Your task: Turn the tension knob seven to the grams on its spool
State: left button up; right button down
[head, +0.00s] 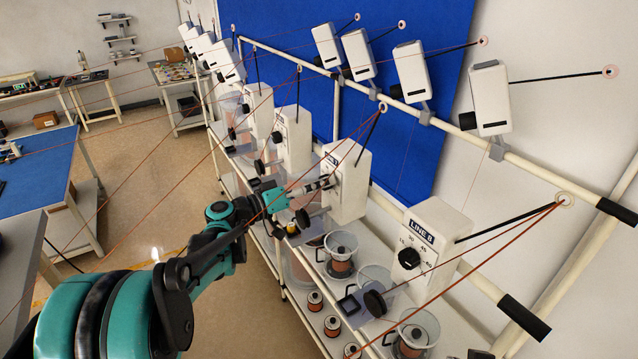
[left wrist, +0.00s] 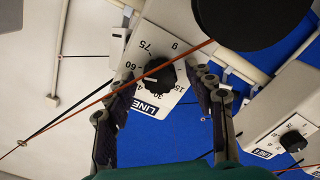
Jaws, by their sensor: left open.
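In the left wrist view a black tension knob (left wrist: 160,75) with a white pointer mark sits on a white housing (left wrist: 178,45). The dial shows 15, 30, 45, 60, 75 and g; the mark faces the region near 45. The label (left wrist: 147,107) reads LINE, with its number hidden. My left gripper (left wrist: 164,80) is open, its fingers on either side of the knob; I cannot tell whether they touch. In the head view my left gripper (head: 322,185) is at the housing (head: 348,180) beside LINE 8, hiding the knob. Spool grams are not legible. My right gripper is out of view.
The LINE 8 housing (head: 437,230) with its knob (head: 408,258) stands to the right. Orange lines run across the space, one crossing before the knob in the wrist view. Clear bowls with copper spools (head: 341,268) stand below. A rail (head: 545,180) runs behind.

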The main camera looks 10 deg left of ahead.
pick_arm(q)
jog(key=shift+s+a, duration=0.1)
jog(key=c, duration=1.2)
jog(key=shift+o, duration=0.2)
jog(key=shift+f+n+b, duration=0.1)
jog(key=shift+n+b, duration=0.75)
jog(key=shift+n, duration=0.15)
jog(key=n+b, duration=0.1)
jog(key=n, duration=0.1)
jog(key=shift+n, duration=0.3)
jog(key=n+b, duration=0.2)
jog(key=n, duration=0.2)
jog(key=shift+n, duration=0.7)
